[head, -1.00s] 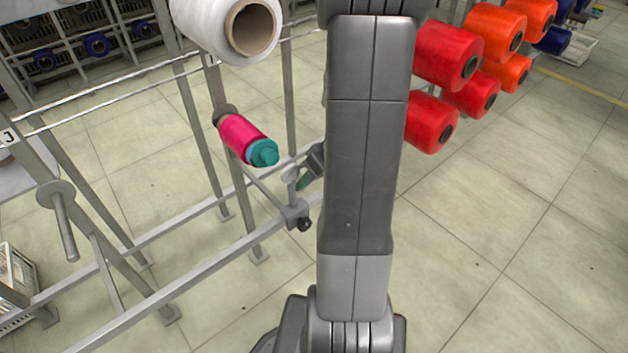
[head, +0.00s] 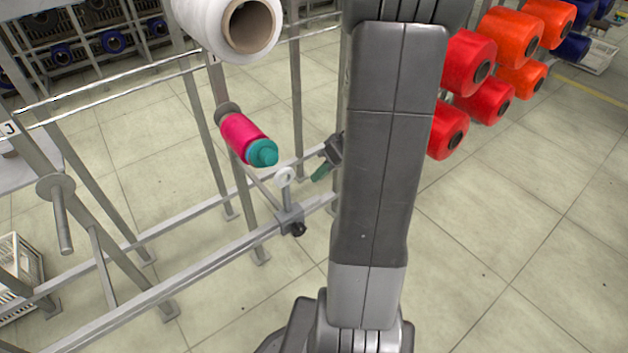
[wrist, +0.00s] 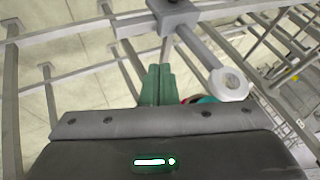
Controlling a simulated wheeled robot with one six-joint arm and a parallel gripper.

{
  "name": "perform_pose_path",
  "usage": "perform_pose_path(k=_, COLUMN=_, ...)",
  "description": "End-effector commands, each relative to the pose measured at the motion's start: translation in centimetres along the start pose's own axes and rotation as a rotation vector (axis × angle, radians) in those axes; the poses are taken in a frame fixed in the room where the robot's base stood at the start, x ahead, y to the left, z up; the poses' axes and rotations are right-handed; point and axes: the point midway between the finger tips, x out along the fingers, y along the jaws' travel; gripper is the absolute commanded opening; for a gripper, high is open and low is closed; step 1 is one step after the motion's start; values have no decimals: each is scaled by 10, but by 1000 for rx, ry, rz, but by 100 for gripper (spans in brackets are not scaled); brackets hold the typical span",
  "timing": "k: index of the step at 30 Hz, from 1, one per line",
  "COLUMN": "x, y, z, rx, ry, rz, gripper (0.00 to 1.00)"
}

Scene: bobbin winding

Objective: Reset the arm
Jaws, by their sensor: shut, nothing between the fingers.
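My gripper (head: 321,173) shows in the head view just left of my arm, with green fingers pointing down and left. In the wrist view its green fingers (wrist: 158,84) are closed together with nothing between them. A pink bobbin with a teal end (head: 244,139) sits on a peg of the metal frame, left of my gripper and apart from it. In the wrist view a small teal and red part (wrist: 200,99) shows behind the fingers, mostly hidden.
The metal frame rails (head: 200,281) run across the left and centre. A large white spool (head: 224,28) sits above the bobbin. An empty peg (head: 61,215) is at left. Red and orange spools (head: 487,99) hang at the right. The floor at lower right is clear.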

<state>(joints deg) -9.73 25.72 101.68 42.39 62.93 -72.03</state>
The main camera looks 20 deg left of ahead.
Motion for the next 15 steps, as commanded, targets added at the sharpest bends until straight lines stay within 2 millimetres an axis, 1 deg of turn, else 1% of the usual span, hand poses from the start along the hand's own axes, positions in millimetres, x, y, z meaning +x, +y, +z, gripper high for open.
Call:
perform_pose_path(k=1, x=-14, y=-1, z=-2, rx=0, ry=3, rz=2, gripper=0)
perform_pose_path(k=7, x=-51, y=-1, z=-1, rx=-1, ry=2, rz=2, gripper=0)
perform_pose_path(k=10, x=-64, y=-1, z=-1, rx=-1, ry=2, rz=2, gripper=0)
perform_pose_path(k=15, x=-74, y=-1, z=0, rx=-1, ry=0, rz=0, gripper=0)
